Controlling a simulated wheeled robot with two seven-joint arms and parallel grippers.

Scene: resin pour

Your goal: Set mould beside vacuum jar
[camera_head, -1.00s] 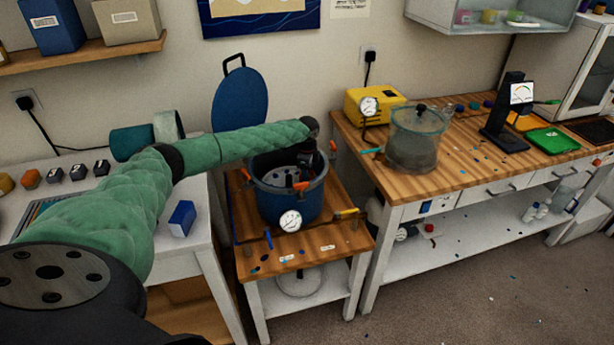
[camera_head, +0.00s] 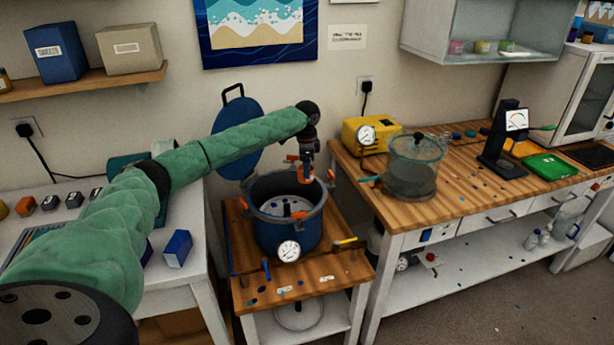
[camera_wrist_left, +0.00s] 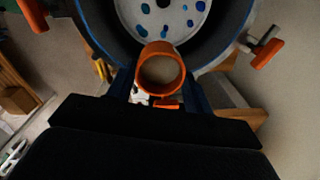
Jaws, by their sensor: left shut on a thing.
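The mould is an orange open-topped cup (camera_wrist_left: 178,76), seen from above in the left wrist view. My left gripper (camera_wrist_left: 160,92) is shut on it. In the head view my left gripper (camera_head: 306,168) points down above the right part of the blue pot's rim, with the orange mould (camera_head: 305,179) small and partly hidden at its tip. The vacuum jar (camera_head: 411,172) is a clear, greyish cylinder standing on the wooden bench to the right, apart from the gripper. My right gripper is not in view.
The open blue pot (camera_head: 286,232) has orange clamps around its rim and a gauge in front. It stands on a small wooden stand (camera_head: 330,268). A yellow pump (camera_head: 364,137) is left of the jar; a black gauge stand (camera_head: 502,145) is right. Bench space before the jar is fairly clear.

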